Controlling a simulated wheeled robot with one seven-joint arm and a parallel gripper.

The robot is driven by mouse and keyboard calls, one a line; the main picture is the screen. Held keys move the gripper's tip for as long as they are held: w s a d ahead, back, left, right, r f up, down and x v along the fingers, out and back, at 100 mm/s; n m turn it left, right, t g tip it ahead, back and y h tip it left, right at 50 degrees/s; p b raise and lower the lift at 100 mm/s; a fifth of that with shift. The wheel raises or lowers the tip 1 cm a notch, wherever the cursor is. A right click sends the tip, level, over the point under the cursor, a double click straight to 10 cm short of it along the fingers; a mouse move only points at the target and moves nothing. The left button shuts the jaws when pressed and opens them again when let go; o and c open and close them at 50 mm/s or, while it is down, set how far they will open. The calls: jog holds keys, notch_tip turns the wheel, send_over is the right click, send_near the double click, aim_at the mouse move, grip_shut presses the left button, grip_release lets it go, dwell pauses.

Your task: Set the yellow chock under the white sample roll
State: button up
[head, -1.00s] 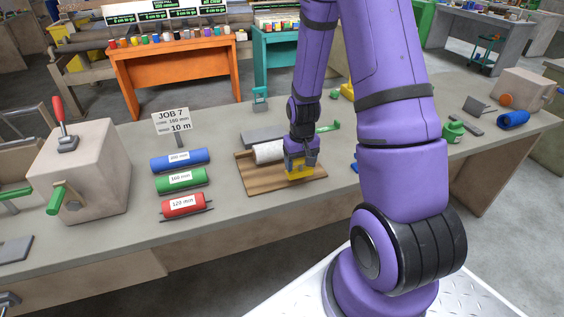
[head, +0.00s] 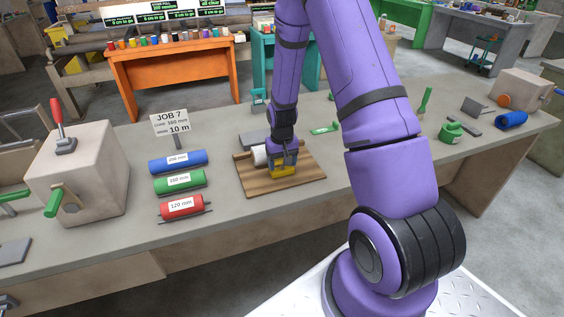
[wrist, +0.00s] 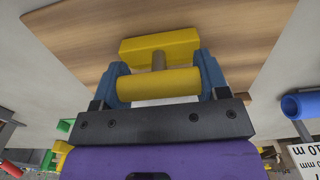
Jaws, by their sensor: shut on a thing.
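The yellow chock (head: 284,173) shows two parallel bars joined by a short rod in the wrist view (wrist: 160,45). My gripper (head: 283,162) is shut on the nearer bar, with one blue finger at each end of it (wrist: 158,84). The chock is low over the wooden board (head: 254,187); I cannot tell if it touches. The white sample roll (head: 259,156) lies on the board just left of my gripper, which hides much of it. A small white patch shows behind the held bar in the wrist view.
Blue, green and red rolls (head: 179,181) lie left of the board, with the JOB 7 sign (head: 170,124) behind them. A beige block with a red lever (head: 78,172) stands further left. A green piece (head: 325,128) lies behind the board. The board's right part is bare.

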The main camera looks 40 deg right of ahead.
jog(key=o, duration=1)
jog(key=shift+f, duration=0.15)
jog(key=shift+c, duration=0.2)
notch_tip(320, 180, up, 12)
jog(key=s+a+r+n+t, duration=0.1)
jog(key=s+a+r, duration=0.3)
jog(key=r, duration=0.5)
jog(key=s+a+r+t, duration=0.1)
jog(key=s+a+r, duration=0.25)
jog(key=r, duration=0.65)
jog(key=s+a+r+n+t, duration=0.1)
jog(key=s+r, duration=0.3)
jog(key=s, duration=0.5)
jog(key=s+a+r+n+t, duration=0.1)
jog(key=s+a+r, duration=0.3)
jog(key=s, duration=0.6)
jog(key=shift+a+r+t, duration=0.3)
jog(key=shift+r+t, duration=0.3)
jog(key=shift+r, duration=0.05)
